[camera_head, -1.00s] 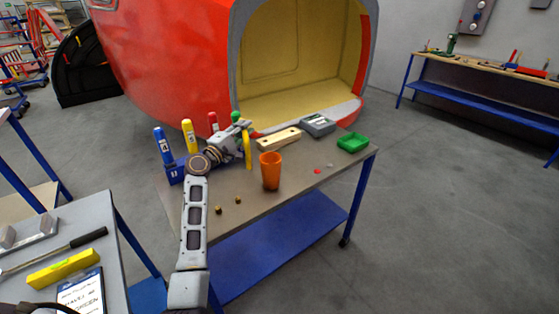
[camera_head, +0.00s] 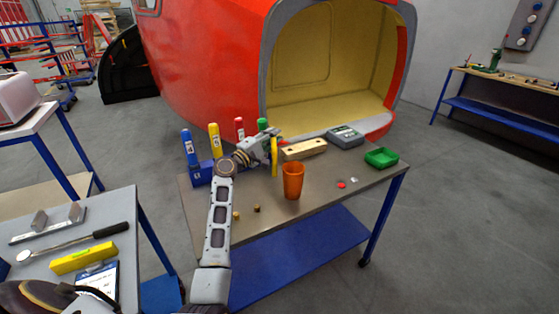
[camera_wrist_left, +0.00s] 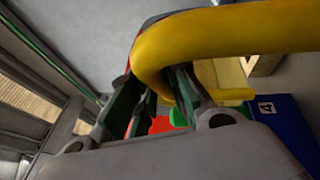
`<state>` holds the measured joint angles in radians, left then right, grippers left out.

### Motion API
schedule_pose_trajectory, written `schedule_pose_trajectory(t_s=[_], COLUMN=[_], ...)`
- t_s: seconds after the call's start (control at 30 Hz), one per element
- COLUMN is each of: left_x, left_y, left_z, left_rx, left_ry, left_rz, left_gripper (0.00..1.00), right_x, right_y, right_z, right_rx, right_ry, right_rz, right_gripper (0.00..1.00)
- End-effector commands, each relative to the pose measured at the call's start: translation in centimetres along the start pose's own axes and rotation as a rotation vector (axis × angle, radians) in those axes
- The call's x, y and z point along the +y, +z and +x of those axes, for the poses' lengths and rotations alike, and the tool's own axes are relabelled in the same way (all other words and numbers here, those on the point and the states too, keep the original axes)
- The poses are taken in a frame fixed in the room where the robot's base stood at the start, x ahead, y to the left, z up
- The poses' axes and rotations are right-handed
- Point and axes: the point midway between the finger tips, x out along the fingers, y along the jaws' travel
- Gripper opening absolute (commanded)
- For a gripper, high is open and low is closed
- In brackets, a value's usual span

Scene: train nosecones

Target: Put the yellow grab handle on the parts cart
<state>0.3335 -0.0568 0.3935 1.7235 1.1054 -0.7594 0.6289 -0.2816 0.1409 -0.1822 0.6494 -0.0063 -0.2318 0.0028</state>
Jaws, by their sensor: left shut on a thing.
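The yellow grab handle (camera_head: 274,158) hangs upright in my left gripper (camera_head: 272,146), over the back part of the cart's grey-brown top (camera_head: 335,184). This cart has blue legs, a blue lower shelf and a caster. I cannot tell whether the handle's lower end touches the top. In the left wrist view the curved yellow handle (camera_wrist_left: 235,32) crosses the upper right, and the left gripper's fingers (camera_wrist_left: 165,95) are shut on it. My right gripper is not in view.
An orange cup (camera_head: 292,181) stands just right of the handle. A blue holder (camera_head: 202,176) with coloured bottles, a wooden block (camera_head: 304,149), a grey device (camera_head: 345,137) and a green tray (camera_head: 381,158) share the top. The front right of the top is mostly clear.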

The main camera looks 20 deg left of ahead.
Motion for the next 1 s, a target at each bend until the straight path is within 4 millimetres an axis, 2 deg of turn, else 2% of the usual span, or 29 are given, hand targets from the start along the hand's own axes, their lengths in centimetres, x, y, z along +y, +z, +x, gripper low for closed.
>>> schedule_pose_trajectory(t_s=[0.13, 0.3, 0.67, 0.87, 1.0], left_x=[-1.9, -2.7, -2.9, -4.8, -6.5], left_y=[-0.3, -0.4, -0.4, -0.7, -0.9], left_z=[-0.2, -0.4, -0.4, -0.7, -0.9], left_rx=[0.001, 0.001, 0.001, 0.001, 0.001], left_ry=[0.001, 0.003, 0.003, 0.0, 0.001], left_rz=[-0.002, -0.001, 0.0, -0.002, -0.002], left_gripper=[0.0, 0.0, 0.0, 0.0, 0.0], right_x=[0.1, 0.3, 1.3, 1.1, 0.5], right_y=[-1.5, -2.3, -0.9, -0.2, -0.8], right_z=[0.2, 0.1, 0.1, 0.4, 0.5], right_rx=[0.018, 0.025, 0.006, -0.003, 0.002], right_ry=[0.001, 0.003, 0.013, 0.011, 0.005], right_rz=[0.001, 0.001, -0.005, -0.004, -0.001], right_gripper=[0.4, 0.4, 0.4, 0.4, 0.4])
